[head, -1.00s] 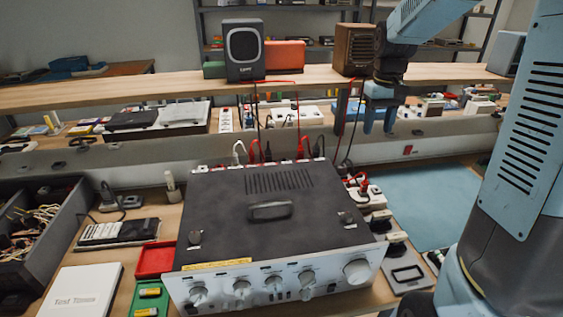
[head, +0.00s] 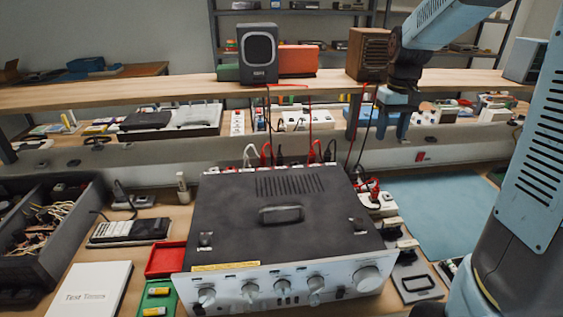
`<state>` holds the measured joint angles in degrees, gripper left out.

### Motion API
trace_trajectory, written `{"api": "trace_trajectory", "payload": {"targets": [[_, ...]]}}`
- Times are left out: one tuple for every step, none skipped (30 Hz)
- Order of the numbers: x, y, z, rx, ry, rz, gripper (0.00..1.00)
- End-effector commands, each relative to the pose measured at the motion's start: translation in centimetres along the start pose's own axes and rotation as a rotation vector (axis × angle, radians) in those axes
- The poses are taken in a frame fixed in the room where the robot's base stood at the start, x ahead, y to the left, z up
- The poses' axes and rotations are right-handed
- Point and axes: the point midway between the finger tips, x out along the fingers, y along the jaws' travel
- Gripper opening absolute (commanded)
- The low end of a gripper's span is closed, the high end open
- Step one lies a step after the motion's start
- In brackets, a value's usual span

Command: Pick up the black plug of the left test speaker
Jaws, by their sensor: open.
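The left test speaker (head: 258,53), dark grey with a light ring, stands on the wooden shelf. Red and dark wires hang from it behind the amplifier (head: 225,217). A black plug (head: 280,157) stands at the amplifier's rear edge, between a red plug (head: 266,154) on its left and another red plug (head: 312,153) on its right. A second black plug (head: 329,152) is farther right. Which wire joins which plug is too small to tell. My gripper (head: 391,130) is open and empty, pointing down, right of all these plugs and above the back of the bench.
A brown wooden speaker (head: 366,53) stands on the shelf (head: 150,92), near my arm. Its wires hang close to my gripper's left. A white plug (head: 249,156) is left of the others. A power strip (head: 376,200) lies right of the amplifier. The blue mat (head: 440,210) is clear.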

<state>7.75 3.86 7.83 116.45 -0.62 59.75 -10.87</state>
Motion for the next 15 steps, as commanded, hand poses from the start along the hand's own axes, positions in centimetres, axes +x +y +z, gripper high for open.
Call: {"api": "trace_trajectory", "payload": {"targets": [[0.0, 0.0, 0.0, 0.000, 0.000, 0.000, 0.51], [0.0, 0.0, 0.0, 0.000, 0.000, 0.000, 0.51], [0.0, 0.0, 0.0, 0.000, 0.000, 0.000, 0.51], [0.0, 0.0, 0.0, 0.000, 0.000, 0.000, 0.51], [0.0, 0.0, 0.0, 0.000, 0.000, 0.000, 0.51], [0.0, 0.0, 0.0, 0.000, 0.000, 0.000, 0.51], [0.0, 0.0, 0.0, 0.000, 0.000, 0.000, 0.51], [0.0, 0.0, 0.0, 0.000, 0.000, 0.000, 0.51], [0.0, 0.0, 0.0, 0.000, 0.000, 0.000, 0.52], [0.0, 0.0, 0.0, 0.000, 0.000, 0.000, 0.52], [0.0, -0.1, 0.0, 0.000, 0.000, 0.000, 0.52], [0.0, -0.2, -0.1, -0.001, 0.000, 0.000, 0.52], [-0.1, -0.3, -0.3, -0.001, 0.000, -0.001, 0.52], [-0.1, -0.6, -0.5, -0.002, 0.000, -0.001, 0.52], [-0.2, -1.1, -0.8, -0.004, 0.001, -0.002, 0.52]]}}
